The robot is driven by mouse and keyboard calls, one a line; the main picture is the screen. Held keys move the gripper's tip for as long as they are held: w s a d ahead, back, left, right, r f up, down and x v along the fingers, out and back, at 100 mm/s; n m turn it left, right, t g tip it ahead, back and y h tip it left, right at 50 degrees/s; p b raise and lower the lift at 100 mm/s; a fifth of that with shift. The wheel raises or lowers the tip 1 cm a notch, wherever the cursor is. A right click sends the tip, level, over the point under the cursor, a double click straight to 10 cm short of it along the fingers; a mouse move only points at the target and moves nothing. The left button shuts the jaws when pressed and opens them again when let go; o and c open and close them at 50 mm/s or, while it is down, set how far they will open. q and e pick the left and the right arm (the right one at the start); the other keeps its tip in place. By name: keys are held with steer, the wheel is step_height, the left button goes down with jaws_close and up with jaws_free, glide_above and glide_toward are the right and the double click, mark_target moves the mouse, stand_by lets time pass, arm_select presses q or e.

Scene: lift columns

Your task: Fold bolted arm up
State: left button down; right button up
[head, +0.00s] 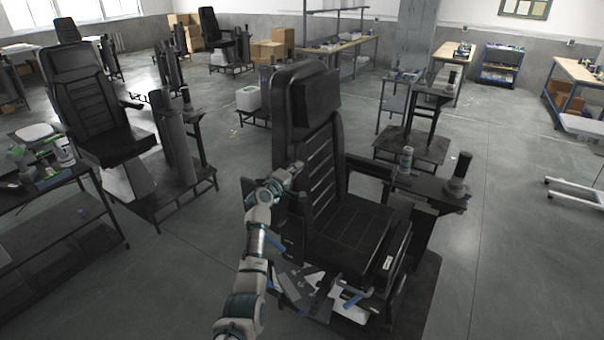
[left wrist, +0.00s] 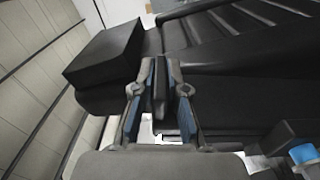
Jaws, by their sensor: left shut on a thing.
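A black padded seat (head: 345,225) with a ribbed backrest (head: 320,165) and a block headrest (head: 315,97) stands in the middle of the head view. My left gripper (head: 292,168) is at the seat's left side, by the backrest. In the left wrist view its two blue-lined fingers (left wrist: 160,78) are closed around a thin dark part (left wrist: 160,92), which I take to be the bolted arm. Most of that part is hidden by the fingers, and its hinge cannot be made out. The ribbed backrest (left wrist: 235,22) shows behind. My right gripper is not in view.
A side console (head: 430,188) with a dark stick stands right of the seat. Loose plates lie at the seat's front foot (head: 320,285). A bench (head: 60,195) with tools is at the left, before another black seat (head: 90,100).

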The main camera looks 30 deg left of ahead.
arm_select(q)
steer(key=shift+f, duration=0.2)
steer(key=c, duration=1.2)
jaws_free()
steer(key=shift+a, duration=0.1)
steer(key=s, duration=1.1)
steer(key=shift+s+a, duration=0.25)
steer(key=shift+s, duration=0.15)
steer(key=shift+f, duration=0.1)
